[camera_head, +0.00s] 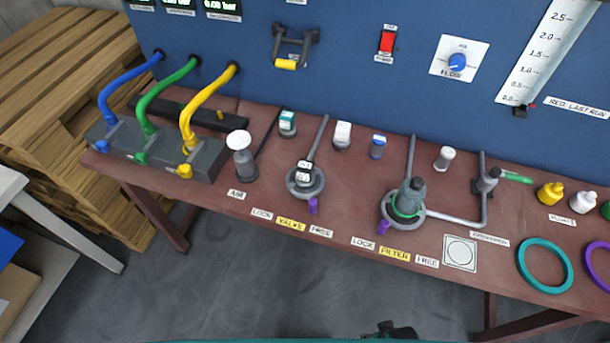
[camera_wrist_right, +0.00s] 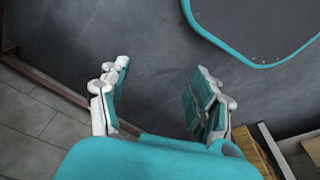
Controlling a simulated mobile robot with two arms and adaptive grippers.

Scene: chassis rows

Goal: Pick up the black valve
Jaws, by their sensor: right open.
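A small dark valve with white faces (camera_head: 304,171) appears to be the black valve. It sits in a grey round holder (camera_head: 291,186) on the red-brown bench, behind the label reading VALVE (camera_head: 291,224). A purple lever (camera_head: 313,207) is at the holder's front edge, and a grey pipe runs back from it. My right gripper (camera_wrist_right: 158,88) is open and empty in the right wrist view, over dark floor and away from the bench items. A dark part at the bottom edge of the head view is too cut off to identify. My left gripper is not in view.
Left of the valve are a white-topped grey plunger (camera_head: 241,158) and a block with blue, green and yellow hoses (camera_head: 198,158). A filter in a grey holder (camera_head: 407,198) stands to the right. Teal bottle (camera_head: 287,124) and blue panel (camera_head: 350,95) are behind. The bench front is clear.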

